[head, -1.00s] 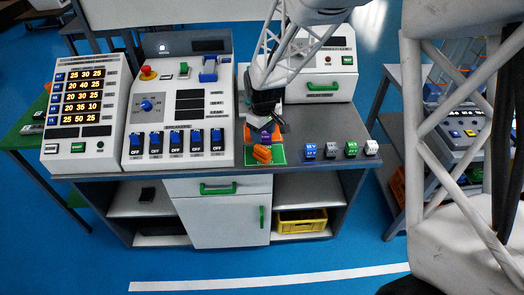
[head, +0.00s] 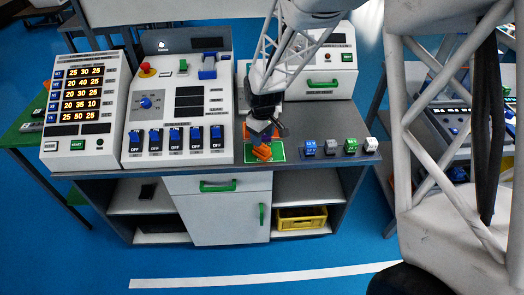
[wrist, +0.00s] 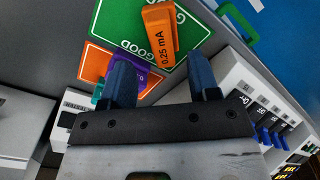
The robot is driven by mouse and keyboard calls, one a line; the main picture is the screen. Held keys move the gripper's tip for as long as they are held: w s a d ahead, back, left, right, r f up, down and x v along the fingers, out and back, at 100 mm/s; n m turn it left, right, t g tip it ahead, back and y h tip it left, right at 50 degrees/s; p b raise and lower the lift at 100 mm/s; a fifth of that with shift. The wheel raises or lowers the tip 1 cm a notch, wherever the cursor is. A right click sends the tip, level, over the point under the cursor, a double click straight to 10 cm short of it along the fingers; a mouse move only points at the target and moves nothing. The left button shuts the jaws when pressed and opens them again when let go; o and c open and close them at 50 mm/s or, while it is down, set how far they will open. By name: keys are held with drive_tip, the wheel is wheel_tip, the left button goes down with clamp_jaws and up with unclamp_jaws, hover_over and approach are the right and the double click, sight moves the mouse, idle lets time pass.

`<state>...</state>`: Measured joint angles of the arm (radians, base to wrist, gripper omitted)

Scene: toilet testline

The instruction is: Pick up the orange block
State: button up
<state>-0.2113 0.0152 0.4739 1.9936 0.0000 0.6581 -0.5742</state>
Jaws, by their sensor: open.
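The orange block (head: 262,153) lies on the green pad (head: 278,151) near the bench's front edge. In the wrist view the orange block (wrist: 160,32) shows the label "0.25 mA" and lies on the green "GOOD" pad (wrist: 117,27). My gripper (head: 265,132) is just above and behind the block in the head view. In the wrist view my gripper (wrist: 160,60) is open, with the block's near end in line with the gap between the fingers. I cannot tell whether they touch. A purple block (wrist: 150,80) is partly hidden behind the left finger.
An orange pad (wrist: 95,64) borders the green one. Blue (head: 310,147), grey (head: 331,147), green (head: 351,146) and white (head: 371,145) blocks stand in a row to the right. A switch console (head: 178,110) is close on the left.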

drive_tip(key=shift+s+f, duration=0.1)
drive_tip(key=shift+f, duration=2.45)
drive_tip(key=shift+a, duration=0.1)
clamp_jaws()
drive_tip(key=shift+r, duration=0.15)
drive_tip(key=shift+r, duration=0.5)
drive_tip(key=shift+s+r, duration=0.15)
drive_tip(key=shift+r, duration=0.45)
drive_tip(key=shift+s+r, duration=0.15)
drive_tip(key=shift+r, duration=0.45)
drive_tip(key=s+d+r, duration=0.1)
drive_tip(key=s+d, duration=0.2)
drive_tip(key=s, duration=1.2)
drive_tip(key=shift+d+r, duration=0.15)
drive_tip(key=shift+d, duration=0.05)
